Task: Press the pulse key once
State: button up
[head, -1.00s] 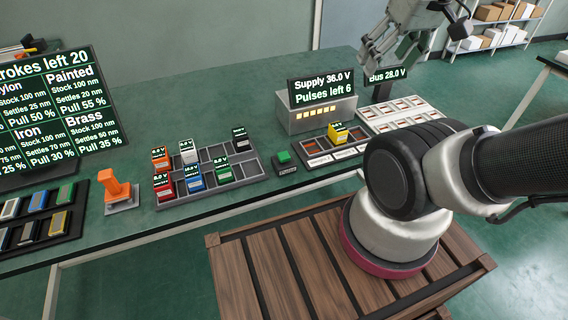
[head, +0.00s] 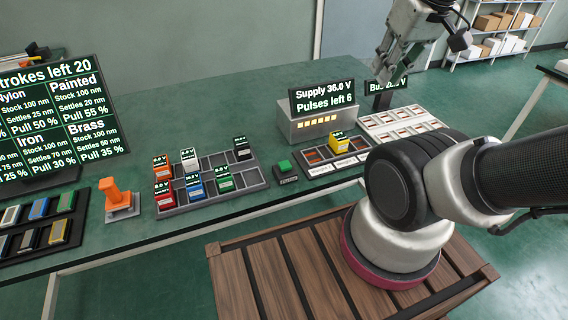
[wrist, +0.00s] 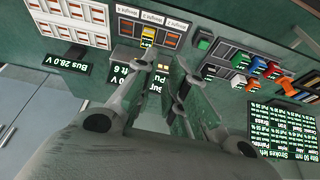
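The pulse key is a green button (head: 284,165) on a small dark base. It stands on the green table between the battery tray and the supply's slotted tray, and it also shows in the wrist view (wrist: 204,43). My gripper (head: 388,78) is high at the upper right of the head view, well apart from the key. It holds nothing. In the wrist view its fingers (wrist: 168,72) are spread with a gap between them. The supply box (head: 318,123) reads "Supply 36.0 V" and "Pulses left 6", with several lit yellow lamps.
A grey tray (head: 262,184) with several coloured blocks is left of the key. A dark slotted tray (head: 312,173) with a yellow block (head: 337,144) is right of it. An orange stamp-like device (head: 118,197) and a large screen (head: 62,110) stand further left.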

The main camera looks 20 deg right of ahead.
aim_at(285, 165)
jog(key=z, duration=1.6)
jog(key=k+j, duration=0.15)
jog(key=k, duration=0.25)
jog(key=k+j, duration=0.15)
jog(key=k, duration=0.2)
